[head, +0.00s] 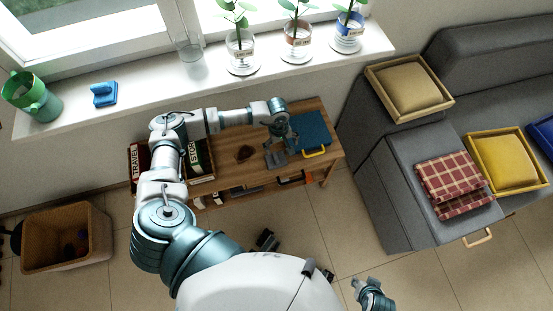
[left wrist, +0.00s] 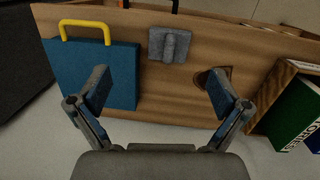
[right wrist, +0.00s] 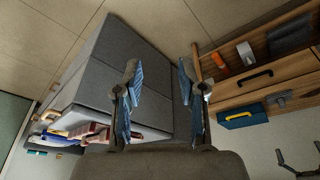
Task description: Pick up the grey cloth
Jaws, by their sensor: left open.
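The grey cloth (head: 276,160) lies on top of the low wooden shelf unit, beside a blue case. In the left wrist view the cloth (left wrist: 158,44) is a small grey square with a rolled or folded ridge on it. It also shows in the right wrist view (right wrist: 277,98). My left gripper (head: 282,141) is over the unit close to the cloth; its fingers (left wrist: 160,82) are spread and empty, with the cloth ahead of and between them. My right gripper (right wrist: 163,66) is spread and empty, away from the unit; part of it shows at the head view's bottom edge.
The blue case (head: 312,128) with a yellow handle lies right of the cloth. A dark brown item (head: 245,153) and upright books (head: 200,157) are to its left. The windowsill (head: 150,88) with potted plants runs behind. A grey sofa (head: 400,190) stands right, a wicker basket (head: 40,240) left.

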